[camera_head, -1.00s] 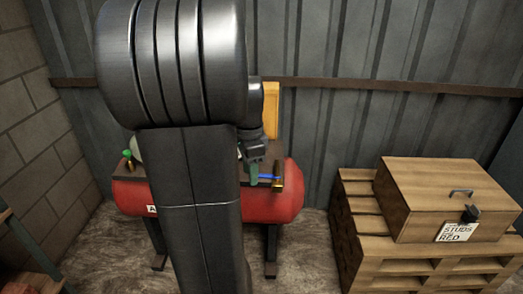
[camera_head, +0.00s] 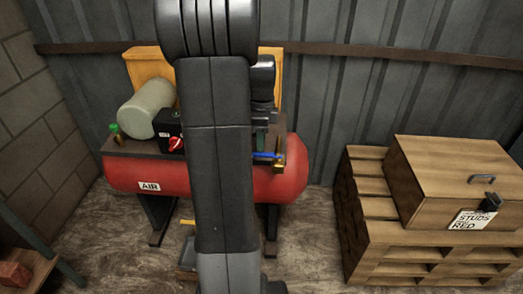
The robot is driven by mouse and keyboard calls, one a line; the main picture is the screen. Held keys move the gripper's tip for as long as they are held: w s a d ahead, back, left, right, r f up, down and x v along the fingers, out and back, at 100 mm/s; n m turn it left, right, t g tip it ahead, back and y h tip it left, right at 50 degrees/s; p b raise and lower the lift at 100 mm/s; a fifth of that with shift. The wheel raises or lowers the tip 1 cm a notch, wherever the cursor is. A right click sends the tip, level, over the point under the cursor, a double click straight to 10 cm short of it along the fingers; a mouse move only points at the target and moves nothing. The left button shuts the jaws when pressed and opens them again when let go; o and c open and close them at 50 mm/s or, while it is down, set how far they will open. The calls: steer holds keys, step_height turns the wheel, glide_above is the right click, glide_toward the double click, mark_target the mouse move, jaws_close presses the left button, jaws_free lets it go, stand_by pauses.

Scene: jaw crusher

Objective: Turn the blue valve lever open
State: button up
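The blue valve lever (camera_head: 266,155) shows just right of my arm, on top of the red air tank (camera_head: 145,176). It lies roughly level across the picture, beside a brass fitting (camera_head: 279,160) at its right end. My gripper (camera_head: 262,139) is at the end of my arm, close above the lever, and partly hidden by the arm. I cannot tell whether it touches the lever or how far apart its fingers are.
A red knob (camera_head: 176,144) on a black box, a grey-green cylinder (camera_head: 148,108) and a green-topped fitting (camera_head: 115,130) stand on the tank's left. A wooden box (camera_head: 450,170) sits on stacked pallets (camera_head: 400,250) at right.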

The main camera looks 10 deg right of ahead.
mark_target(261, 154)
step_height(261, 154, down, 4)
steer(key=shift+f, duration=0.1)
jaws_close()
